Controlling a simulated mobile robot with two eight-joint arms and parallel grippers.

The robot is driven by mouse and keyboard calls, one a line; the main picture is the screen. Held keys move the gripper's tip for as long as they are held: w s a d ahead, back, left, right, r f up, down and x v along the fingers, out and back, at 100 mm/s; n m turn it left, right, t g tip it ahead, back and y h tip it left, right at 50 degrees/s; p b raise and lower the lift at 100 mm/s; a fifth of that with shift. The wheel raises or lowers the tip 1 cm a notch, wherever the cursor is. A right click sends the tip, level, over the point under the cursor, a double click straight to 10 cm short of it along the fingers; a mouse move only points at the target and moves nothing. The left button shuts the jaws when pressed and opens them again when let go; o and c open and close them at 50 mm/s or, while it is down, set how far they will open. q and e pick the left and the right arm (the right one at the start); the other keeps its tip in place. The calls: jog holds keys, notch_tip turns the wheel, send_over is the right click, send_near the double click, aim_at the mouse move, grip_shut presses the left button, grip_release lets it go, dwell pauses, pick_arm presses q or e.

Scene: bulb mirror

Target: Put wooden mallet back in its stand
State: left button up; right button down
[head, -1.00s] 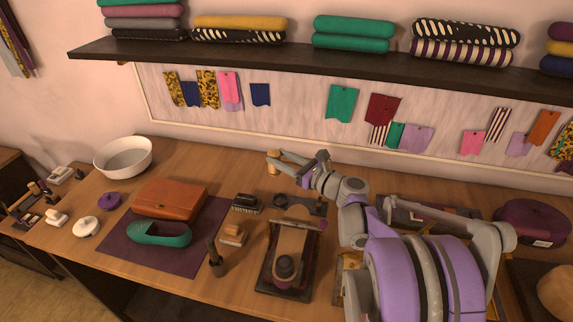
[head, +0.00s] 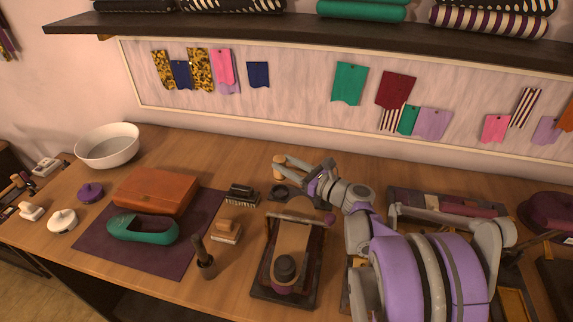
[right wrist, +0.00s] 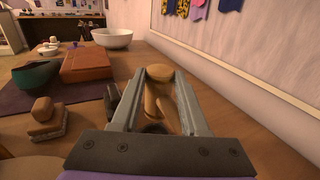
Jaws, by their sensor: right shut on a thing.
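The tan wooden mallet (head: 278,168) is at the tips of my right gripper (head: 287,166), near the back of the bench. In the right wrist view the round end of the mallet (right wrist: 158,73) shows between the two fingers, and its lower part is partly hidden. My right gripper (right wrist: 158,95) is shut on it. A small dark ring-shaped holder (head: 280,192), which looks like the stand, is just below the mallet in the head view. The mallet appears above and behind it; I cannot tell the exact gap. My left gripper is not in view.
A dark brush (head: 241,194) and a wooden-handled block (head: 227,231) are left of the holder. A clamp-like press (head: 290,255) is in front. A white bowl (head: 108,146) stands at back left. The wall board (head: 300,110) rises behind; some bench behind the brush is clear.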

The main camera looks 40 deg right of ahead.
jog(key=shift+f+b, duration=1.55)
jog(key=shift+f, duration=0.55)
jog(key=shift+f, duration=0.2)
jog(key=shift+f+b, duration=0.75)
jog(key=shift+f, duration=0.1)
jog(key=shift+c, duration=1.7)
grip_release()
